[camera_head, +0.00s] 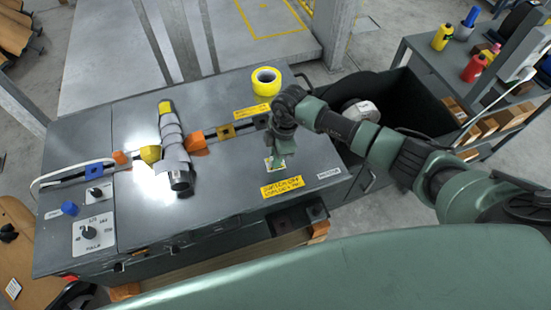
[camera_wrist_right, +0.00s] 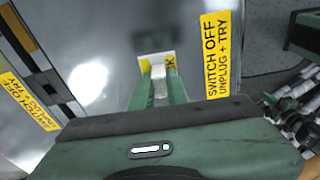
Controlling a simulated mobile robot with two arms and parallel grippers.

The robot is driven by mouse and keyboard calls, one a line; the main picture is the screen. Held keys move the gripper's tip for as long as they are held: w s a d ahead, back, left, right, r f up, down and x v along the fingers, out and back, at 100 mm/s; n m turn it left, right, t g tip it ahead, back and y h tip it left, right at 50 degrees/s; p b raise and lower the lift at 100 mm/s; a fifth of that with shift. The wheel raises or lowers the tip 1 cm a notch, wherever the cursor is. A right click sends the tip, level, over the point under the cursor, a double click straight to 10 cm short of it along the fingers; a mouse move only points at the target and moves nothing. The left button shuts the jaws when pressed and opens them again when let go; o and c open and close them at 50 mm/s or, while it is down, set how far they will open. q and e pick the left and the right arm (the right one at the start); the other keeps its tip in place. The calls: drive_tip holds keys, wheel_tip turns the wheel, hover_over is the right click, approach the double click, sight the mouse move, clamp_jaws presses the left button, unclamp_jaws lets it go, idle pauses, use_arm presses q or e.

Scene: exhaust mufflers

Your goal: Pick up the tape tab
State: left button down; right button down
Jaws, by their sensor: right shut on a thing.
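The tape tab shows in the right wrist view as a small pale piece (camera_wrist_right: 159,82) between the fingertips. Just beyond it is a white patch with yellow corners (camera_wrist_right: 144,64), on or close to the bench top. My right gripper (camera_wrist_right: 160,88) is shut on the tape tab, its two green fingers on either side of it. In the head view the right gripper (camera_head: 277,162) points down at the bench top, over a small white and yellow patch (camera_head: 270,165); the tab itself is mostly hidden there. My left gripper is not in view.
The grey bench (camera_head: 225,195) carries a metal muffler (camera_head: 173,145) with clamps on the left. A yellow tape roll (camera_head: 266,81) lies at the back right. A yellow warning label (camera_head: 282,187) sits near the front edge. A dark bin (camera_head: 405,95) stands right of the bench.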

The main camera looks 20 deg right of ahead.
wheel_tip(320, 180, up, 20)
drive_tip(key=b, duration=0.1)
drive_tip(key=shift+b, duration=0.3)
idle(0.8)
